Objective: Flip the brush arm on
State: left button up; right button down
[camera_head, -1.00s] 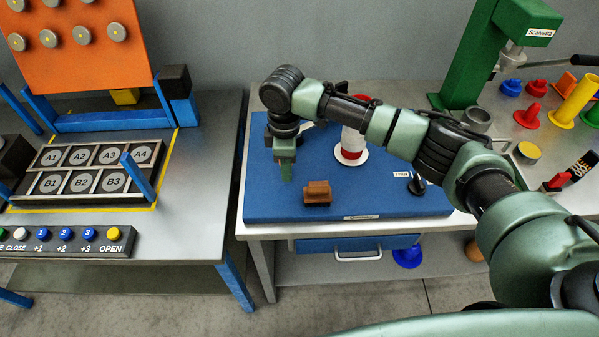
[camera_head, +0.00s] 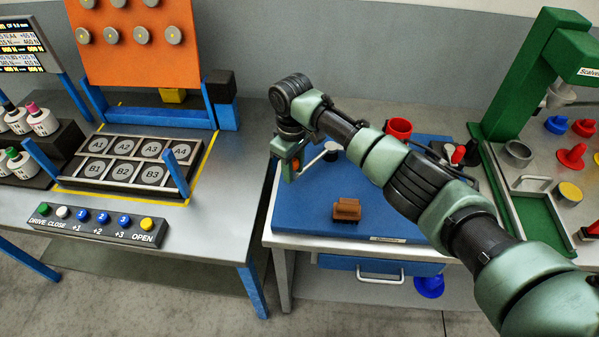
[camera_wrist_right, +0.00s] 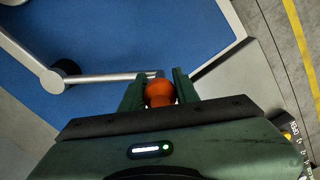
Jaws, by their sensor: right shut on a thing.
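The brush arm shows in the right wrist view as a thin grey bar (camera_wrist_right: 110,77) with an orange ball knob (camera_wrist_right: 159,93) at its end. A second grey bar meets it at a dark round pivot (camera_wrist_right: 62,77). My right gripper (camera_wrist_right: 157,84) has its fingers on both sides of the knob and is shut on it. In the head view, the right gripper (camera_head: 291,171) is at the left edge of the blue board (camera_head: 310,205). A bit of the orange knob (camera_head: 296,164) shows between its fingers. My left gripper is out of view.
A brown block (camera_head: 347,210) sits near the board's front. A red cup-like piece (camera_head: 399,129) stands behind my right arm, partly hidden. A green press frame (camera_head: 505,90) is at right. The button box (camera_head: 98,226) and slotted rack (camera_head: 125,165) are at left.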

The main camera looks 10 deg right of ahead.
jog(key=shift+w+a+m, duration=0.45)
jog(key=shift+w+m, duration=0.05)
jog(key=shift+w, duration=0.05)
jog(key=shift+r, duration=0.15)
jog(key=c, duration=1.4)
grip_release()
jog(key=o, duration=0.3)
jog(key=shift+o, duration=0.2)
jog(key=shift+w+a, duration=0.1)
jog(key=shift+r+b, duration=1.2)
jog(key=shift+r, duration=2.6)
jog(key=shift+f, duration=0.1)
